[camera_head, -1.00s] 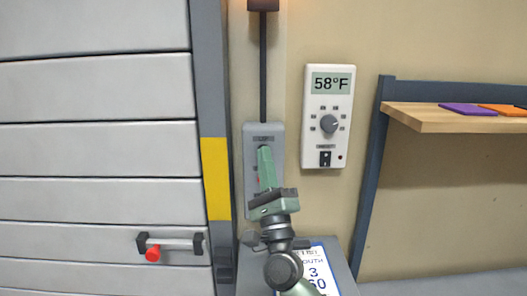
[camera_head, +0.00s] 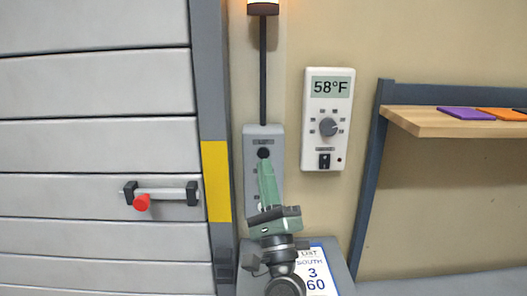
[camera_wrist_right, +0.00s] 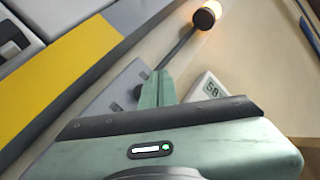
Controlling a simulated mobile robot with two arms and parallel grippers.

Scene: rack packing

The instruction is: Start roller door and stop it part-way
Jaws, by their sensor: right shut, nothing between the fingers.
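The grey slatted roller door (camera_head: 95,85) fills the left of the head view, with a bar handle (camera_head: 165,194) and a red knob (camera_head: 142,203) low on it. The grey control box (camera_head: 278,145) is on the wall right of the door post, with a dark round button (camera_head: 263,153) near its top. My right gripper (camera_head: 265,165) is shut and empty in front of the box, its tips just below that button; it hides most of the box's lower controls. The lamp (camera_head: 263,8) above the box glows orange; it also shows lit in the wrist view (camera_wrist_right: 207,14). My left gripper is not in view.
A white thermostat (camera_head: 328,120) reading 58°F is right of the box. A wooden shelf (camera_head: 450,120) with purple and orange items juts out at the right. A grey post with a yellow band (camera_head: 216,180) edges the door. A printed sheet (camera_head: 318,268) lies below the box.

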